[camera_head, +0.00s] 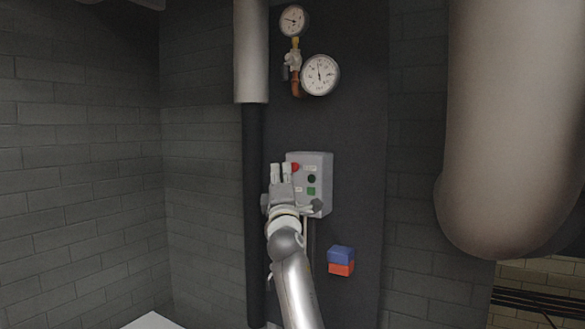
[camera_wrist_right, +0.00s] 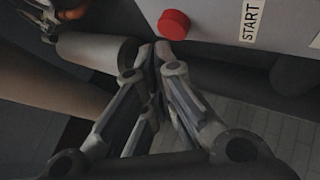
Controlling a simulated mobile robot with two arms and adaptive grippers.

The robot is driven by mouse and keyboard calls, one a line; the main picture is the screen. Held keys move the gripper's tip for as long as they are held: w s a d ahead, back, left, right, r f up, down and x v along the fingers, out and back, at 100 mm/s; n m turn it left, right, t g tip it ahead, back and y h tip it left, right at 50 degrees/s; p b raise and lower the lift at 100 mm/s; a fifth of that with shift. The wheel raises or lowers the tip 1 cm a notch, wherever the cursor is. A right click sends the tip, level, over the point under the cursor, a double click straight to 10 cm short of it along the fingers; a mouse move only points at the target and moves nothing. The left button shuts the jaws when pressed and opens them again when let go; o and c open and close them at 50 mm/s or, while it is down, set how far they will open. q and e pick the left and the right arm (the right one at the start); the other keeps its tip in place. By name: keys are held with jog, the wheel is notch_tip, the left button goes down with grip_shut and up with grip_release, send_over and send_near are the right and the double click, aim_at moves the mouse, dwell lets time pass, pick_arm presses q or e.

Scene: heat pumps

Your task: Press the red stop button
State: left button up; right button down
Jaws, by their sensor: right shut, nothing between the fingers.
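The red stop button (camera_head: 295,167) sits at the upper left of a grey control box (camera_head: 322,170) on the dark wall panel. In the right wrist view the red button (camera_wrist_right: 173,24) shows at the top centre, on the face of the grey box (camera_wrist_right: 215,14), beside a "START" label (camera_wrist_right: 250,18). My right gripper (camera_head: 281,168) is in front of the box's left side, close to the button. In the right wrist view the shut, empty fingertips (camera_wrist_right: 155,52) lie just below and left of the button. Whether they touch it cannot be told. My left gripper is not in view.
Two round gauges (camera_head: 320,75) are mounted above the box. A grey vertical pipe (camera_head: 251,50) runs left of it. A blue and red box (camera_head: 341,261) is below right. A large thick pipe (camera_head: 500,120) fills the right side.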

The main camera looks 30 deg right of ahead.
jog(key=shift+a, duration=0.1)
jog(key=a, duration=0.1)
jog(key=s+a, duration=0.1)
jog(key=s+a+p, duration=0.1)
jog(key=a, duration=0.1)
jog(key=shift+s+a, duration=0.1)
jog(key=shift+s, duration=0.15)
jog(key=shift+f, duration=0.1)
dwell(0.9)
